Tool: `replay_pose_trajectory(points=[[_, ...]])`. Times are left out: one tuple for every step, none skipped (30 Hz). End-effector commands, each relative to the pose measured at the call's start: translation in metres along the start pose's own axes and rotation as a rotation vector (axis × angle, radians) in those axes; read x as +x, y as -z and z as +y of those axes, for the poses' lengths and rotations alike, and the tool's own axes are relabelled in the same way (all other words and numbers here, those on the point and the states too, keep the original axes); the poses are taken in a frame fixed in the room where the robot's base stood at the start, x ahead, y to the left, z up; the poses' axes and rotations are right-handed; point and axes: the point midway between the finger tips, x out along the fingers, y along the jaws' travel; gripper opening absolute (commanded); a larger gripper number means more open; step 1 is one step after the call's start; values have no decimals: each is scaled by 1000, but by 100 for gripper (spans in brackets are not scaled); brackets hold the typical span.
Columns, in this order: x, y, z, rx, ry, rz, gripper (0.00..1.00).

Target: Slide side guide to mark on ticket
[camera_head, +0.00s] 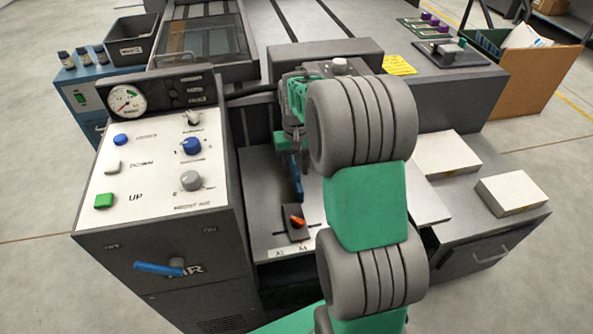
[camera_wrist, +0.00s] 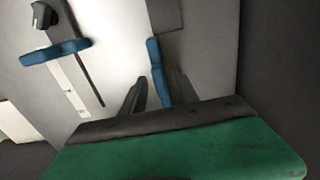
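In the head view a dark block with an orange knob (camera_head: 297,222), which looks like the side guide, sits at a slot in the pale feed board (camera_head: 262,200), just above a label strip (camera_head: 290,250) with A3 and A4. My gripper (camera_head: 296,190) is above the board behind the block, with a blue part pointing down; it appears apart from the block. In the wrist view one blue piece (camera_wrist: 157,70) stands between two dark pointed shapes, and another (camera_wrist: 55,52) crosses the slot and strip. A yellow paper (camera_head: 398,65), possibly the ticket, lies on the machine.
The control cabinet (camera_head: 160,190) with buttons, knobs and a gauge stands close on the left. Two white paper stacks (camera_head: 447,155) (camera_head: 511,193) lie on the right. My arm hides part of the board. A dark knob (camera_wrist: 42,14) shows in the wrist view.

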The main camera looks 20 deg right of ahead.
Motion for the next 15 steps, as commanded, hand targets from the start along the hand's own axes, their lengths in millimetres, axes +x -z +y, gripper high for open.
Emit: replay_pose_trajectory(points=[[5,0,0,1,0,-1,36],[6,0,0,1,0,0,36],[7,0,1,1,0,1,36],[8,0,1,1,0,1,36],[8,0,1,2,0,1,36],[8,0,1,2,0,1,36],[8,0,1,2,0,1,36],[8,0,2,3,0,1,36],[8,0,2,3,0,1,36],[8,0,2,3,0,1,35],[8,0,2,3,0,1,32],[7,0,2,3,0,1,29],[7,0,2,3,0,1,27],[7,0,2,3,0,1,24],[7,0,2,3,0,1,21]])
